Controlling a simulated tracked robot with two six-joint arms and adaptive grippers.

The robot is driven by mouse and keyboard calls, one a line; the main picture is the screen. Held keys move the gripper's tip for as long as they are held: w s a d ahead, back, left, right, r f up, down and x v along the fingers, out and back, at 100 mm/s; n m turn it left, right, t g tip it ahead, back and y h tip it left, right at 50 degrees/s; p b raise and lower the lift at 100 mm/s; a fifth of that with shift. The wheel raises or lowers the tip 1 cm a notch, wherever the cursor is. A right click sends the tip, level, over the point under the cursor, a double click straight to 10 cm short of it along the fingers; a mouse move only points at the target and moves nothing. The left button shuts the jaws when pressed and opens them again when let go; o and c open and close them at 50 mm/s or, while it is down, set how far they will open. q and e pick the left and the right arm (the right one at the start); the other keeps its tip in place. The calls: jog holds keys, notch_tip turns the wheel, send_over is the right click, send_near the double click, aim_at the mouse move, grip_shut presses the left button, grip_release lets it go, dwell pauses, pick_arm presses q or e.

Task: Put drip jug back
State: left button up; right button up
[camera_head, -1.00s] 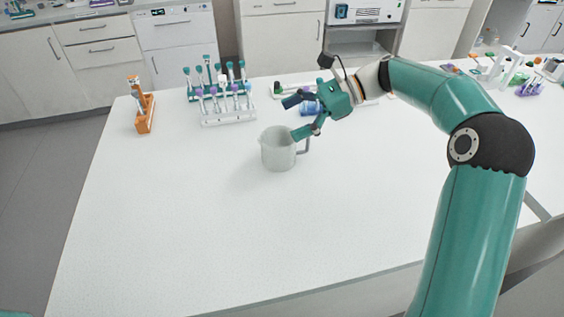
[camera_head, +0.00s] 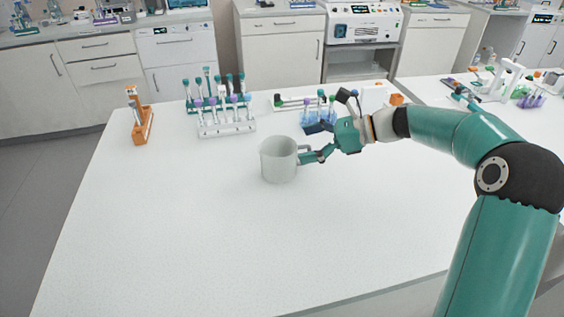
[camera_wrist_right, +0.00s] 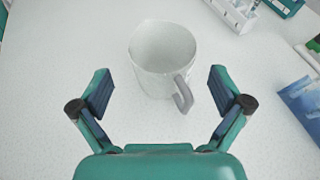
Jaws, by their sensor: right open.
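The drip jug (camera_head: 278,161) is a pale grey-white jug standing upright on the white table, its handle on the right side. It also shows in the right wrist view (camera_wrist_right: 158,58), with its handle pointing down and right between my fingers. My right gripper (camera_head: 312,146) is open and empty, just to the right of the jug at its handle side. In the right wrist view the two fingertips (camera_wrist_right: 160,83) are spread wide on either side of the jug's lower part and handle. I cannot tell whether a finger touches the handle. My left gripper is not in view.
A rack of tubes (camera_head: 226,122) stands behind the jug to the left, with an orange holder (camera_head: 140,117) further left. A blue rack with tubes (camera_head: 318,120) stands close behind my right gripper. The table's front and left are clear.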

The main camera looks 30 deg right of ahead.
aim_at(282, 146)
jog(key=shift+x, duration=3.1)
jog(key=shift+w+d+r, duration=0.1)
jog(key=shift+w, duration=0.1)
jog(key=c, duration=1.1)
jog(key=shift+r, duration=0.2)
